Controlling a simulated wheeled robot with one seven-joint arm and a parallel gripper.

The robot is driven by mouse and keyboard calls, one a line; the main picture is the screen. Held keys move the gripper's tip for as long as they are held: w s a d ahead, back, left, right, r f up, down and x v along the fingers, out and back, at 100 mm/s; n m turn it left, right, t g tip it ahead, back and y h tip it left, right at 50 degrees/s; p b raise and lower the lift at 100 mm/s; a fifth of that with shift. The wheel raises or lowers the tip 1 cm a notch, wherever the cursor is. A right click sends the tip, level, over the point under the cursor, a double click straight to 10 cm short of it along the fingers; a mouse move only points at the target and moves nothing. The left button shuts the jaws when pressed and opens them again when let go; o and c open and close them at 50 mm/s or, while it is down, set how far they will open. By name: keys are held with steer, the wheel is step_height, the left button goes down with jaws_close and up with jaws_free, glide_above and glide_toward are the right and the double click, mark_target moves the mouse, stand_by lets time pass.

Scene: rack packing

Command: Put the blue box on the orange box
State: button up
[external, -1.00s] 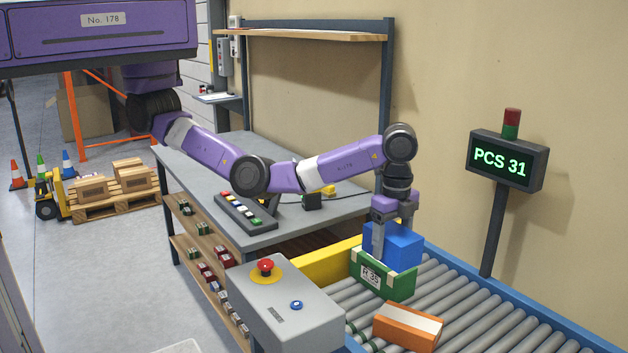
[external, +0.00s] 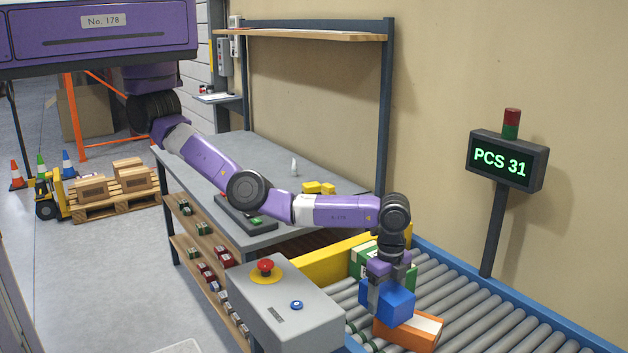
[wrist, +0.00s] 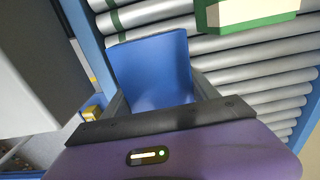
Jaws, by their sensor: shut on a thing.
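My gripper (external: 384,296) is shut on the blue box (external: 398,305), with a finger on either side of it. In the wrist view the blue box (wrist: 150,72) sits between the two fingers (wrist: 160,98). The orange box (external: 410,333), with a white band across its top, lies on the roller conveyor. The blue box is just above and a little left of the orange box and covers part of it. I cannot tell whether the two touch. In the wrist view the orange box does not show.
A green and white box (external: 366,262) stands on the rollers (external: 470,310) behind my gripper; it also shows in the wrist view (wrist: 248,14). A grey control box (external: 290,310) with a red button is close on the left. Free rollers lie to the right.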

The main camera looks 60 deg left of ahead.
mark_target(387, 288)
steer(key=shift+f, duration=0.15)
steer(key=shift+f, duration=0.15)
steer(key=o, duration=1.7)
step_height(387, 288, up, 12)
steer(key=shift+r, duration=0.25)
